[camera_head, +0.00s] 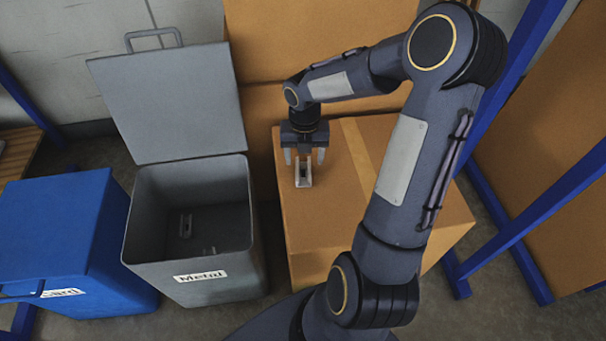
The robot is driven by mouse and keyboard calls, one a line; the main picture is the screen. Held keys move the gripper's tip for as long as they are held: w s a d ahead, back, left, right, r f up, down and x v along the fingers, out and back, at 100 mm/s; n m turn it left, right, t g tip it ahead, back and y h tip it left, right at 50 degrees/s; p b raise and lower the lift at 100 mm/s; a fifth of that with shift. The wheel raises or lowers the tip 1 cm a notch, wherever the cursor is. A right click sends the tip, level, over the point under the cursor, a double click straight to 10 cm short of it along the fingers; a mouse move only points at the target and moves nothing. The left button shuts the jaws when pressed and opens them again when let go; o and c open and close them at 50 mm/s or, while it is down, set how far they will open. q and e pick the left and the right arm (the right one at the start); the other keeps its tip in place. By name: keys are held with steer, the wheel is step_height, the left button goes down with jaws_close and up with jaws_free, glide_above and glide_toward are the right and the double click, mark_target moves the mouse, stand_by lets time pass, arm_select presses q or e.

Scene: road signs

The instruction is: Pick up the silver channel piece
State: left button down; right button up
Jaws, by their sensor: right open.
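The silver channel piece (303,181) is a small, pale metal piece on top of the cardboard box (335,226). It lies near the box's left side. My right gripper (304,161) points down over it, with its two fingers apart. The far end of the piece is between or just below the fingertips, and its near end shows clear of them. I cannot tell whether the fingers touch it. My left gripper is not in view.
A grey bin labelled Metal (196,277) stands open left of the box, with a small metal piece (185,226) inside. A closed blue bin (62,225) stands farther left. Cardboard boxes (300,40) rise behind. Blue rack posts (535,40) stand at right.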

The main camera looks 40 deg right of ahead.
mark_target(303, 173)
step_height(303, 173, down, 4)
steer(key=shift+a+b, duration=0.1)
steer(key=shift+b, duration=0.75)
steer(key=shift+c, duration=0.4)
steer(key=c, duration=1)
steer(key=shift+r, duration=0.1)
